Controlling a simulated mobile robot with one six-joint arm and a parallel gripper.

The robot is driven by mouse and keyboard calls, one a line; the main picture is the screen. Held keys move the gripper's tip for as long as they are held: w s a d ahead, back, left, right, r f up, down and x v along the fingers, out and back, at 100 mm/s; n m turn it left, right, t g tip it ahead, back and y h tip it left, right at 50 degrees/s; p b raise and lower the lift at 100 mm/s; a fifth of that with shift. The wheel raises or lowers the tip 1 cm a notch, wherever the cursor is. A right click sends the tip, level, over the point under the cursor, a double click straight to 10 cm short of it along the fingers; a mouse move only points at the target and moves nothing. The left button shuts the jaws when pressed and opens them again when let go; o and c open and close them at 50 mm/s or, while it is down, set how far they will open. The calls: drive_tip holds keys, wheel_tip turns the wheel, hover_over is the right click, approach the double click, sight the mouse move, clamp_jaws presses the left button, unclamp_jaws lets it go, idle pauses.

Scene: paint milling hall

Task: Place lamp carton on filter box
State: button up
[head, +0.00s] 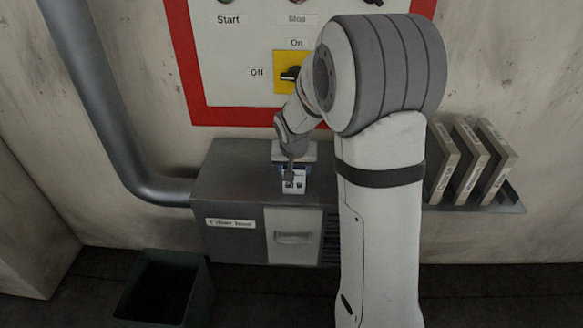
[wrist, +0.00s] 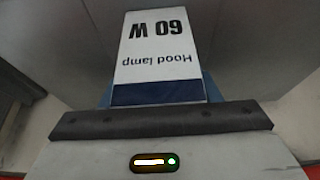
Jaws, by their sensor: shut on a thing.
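The lamp carton (head: 299,183) is a small white box with a dark blue band. In the wrist view the carton (wrist: 155,50) reads "Hood lamp 60 W" upside down. My gripper (head: 291,163) is shut on the carton from above; its dark edge (wrist: 160,120) crosses the wrist view below the carton. The filter box (head: 228,180), a grey metal box with a hard-to-read label on its front, stands against the wall. The carton is at the box's top, near its front edge. I cannot tell whether it touches the top. The fingertips are mostly hidden.
A red-framed panel (head: 235,70) with a yellow switch (head: 290,73) is on the wall above. A pipe (head: 110,110) runs down at left. A dark bin (head: 165,288) stands below the box. Several binders (head: 470,162) stand on a shelf (head: 505,198) at right. The box top's left is clear.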

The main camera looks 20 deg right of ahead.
drive_tip(key=o, duration=1)
drive_tip(key=shift+f, duration=0.1)
drive_tip(key=shift+r+p, duration=0.3)
drive_tip(key=v, duration=1.1)
drive_tip(key=s+n, duration=0.1)
drive_tip(key=s, duration=0.7)
drive_tip(key=s+a+n+g+y, duration=0.1)
drive_tip(key=s, duration=0.6)
drive_tip(key=s+a+n+g, duration=0.1)
drive_tip(key=s, duration=0.7)
drive_tip(key=shift+s+a+f+n, duration=0.1)
drive_tip(key=shift+s+f+n, duration=0.2)
drive_tip(key=shift+s, duration=0.05)
